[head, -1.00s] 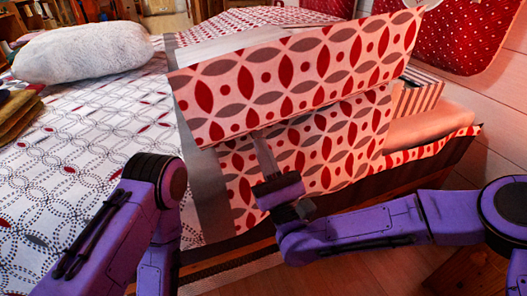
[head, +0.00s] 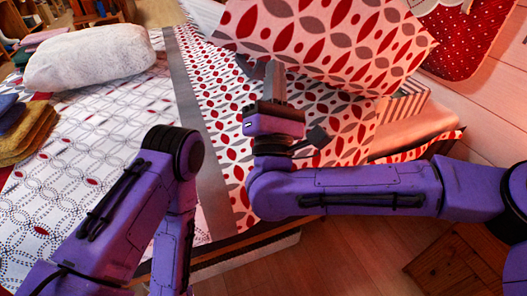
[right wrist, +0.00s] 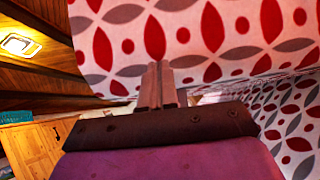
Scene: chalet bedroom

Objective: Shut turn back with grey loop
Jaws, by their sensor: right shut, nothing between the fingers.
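The turn-back is a stiff panel (head: 335,42) with red and grey leaf shapes on pale cloth, tilted up at the top of the head view. Matching cloth (head: 335,125) lies below it. My right gripper (head: 273,80) is shut and empty, its fingertips at the panel's lower left edge. In the right wrist view the shut fingers (right wrist: 160,85) point at the patterned panel (right wrist: 190,35), which fills the upper part; I cannot tell whether they touch it. I cannot make out a grey loop.
A grey band (head: 205,135) runs beside the patterned cloth. The white ring-patterned bedspread (head: 75,175) holds a fluffy white pillow (head: 90,57) and folded cloths (head: 28,135). A red dotted cushion (head: 465,40) is at the upper right. Wooden floor (head: 340,260) is open at the front.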

